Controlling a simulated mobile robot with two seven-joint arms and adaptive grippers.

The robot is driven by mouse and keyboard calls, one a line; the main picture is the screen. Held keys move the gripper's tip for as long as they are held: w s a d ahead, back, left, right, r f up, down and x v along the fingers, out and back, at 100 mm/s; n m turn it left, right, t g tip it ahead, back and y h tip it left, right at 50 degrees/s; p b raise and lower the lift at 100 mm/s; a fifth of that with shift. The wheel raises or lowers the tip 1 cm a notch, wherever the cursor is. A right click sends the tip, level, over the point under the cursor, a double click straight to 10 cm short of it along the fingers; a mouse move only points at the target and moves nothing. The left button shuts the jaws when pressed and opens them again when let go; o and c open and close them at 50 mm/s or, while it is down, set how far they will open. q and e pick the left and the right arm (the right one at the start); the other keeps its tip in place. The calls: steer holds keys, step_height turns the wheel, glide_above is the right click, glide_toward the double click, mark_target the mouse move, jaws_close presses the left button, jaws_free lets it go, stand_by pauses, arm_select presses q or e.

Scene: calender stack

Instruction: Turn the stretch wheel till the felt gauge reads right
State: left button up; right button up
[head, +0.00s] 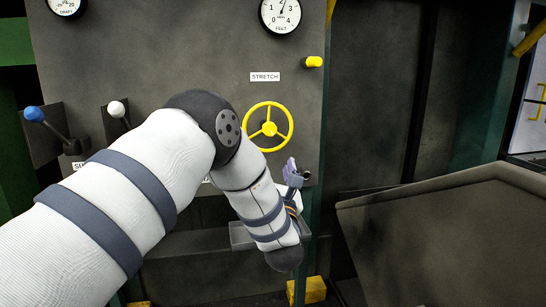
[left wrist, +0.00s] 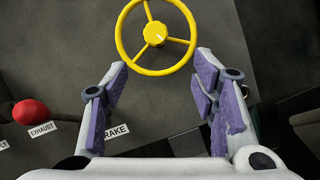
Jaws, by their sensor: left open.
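The yellow three-spoked stretch wheel (head: 268,128) is on the dark panel under the STRETCH label (head: 265,77). The felt gauge (head: 281,15), a white dial numbered up to 4, is at the top; its needle points nearly straight up, slightly right. My left gripper (head: 294,172) is below and right of the wheel in the head view. In the left wrist view its purple-padded fingers (left wrist: 160,68) are spread apart with nothing between them, and the wheel (left wrist: 154,68) shows beyond the tips. I see no clear contact with the rim. My right gripper is not in view.
A yellow knob (head: 314,62) sticks out above and right of the wheel. A blue-knobbed lever (head: 34,114) and a white-knobbed lever (head: 116,108) are at left. A red knob (left wrist: 30,112) shows in the left wrist view. A dark slanted box (head: 430,235) stands at right.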

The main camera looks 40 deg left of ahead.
mark_target(270, 131)
arm_select(q)
steer(key=shift+n, duration=0.3)
steer(key=x, duration=0.8)
steer(key=r+x, duration=0.1)
steer(key=x, duration=0.3)
steer(key=shift+s+a+b, duration=0.1)
steer(key=shift+a+b, duration=0.1)
steer(key=shift+b, duration=0.15)
jaws_close()
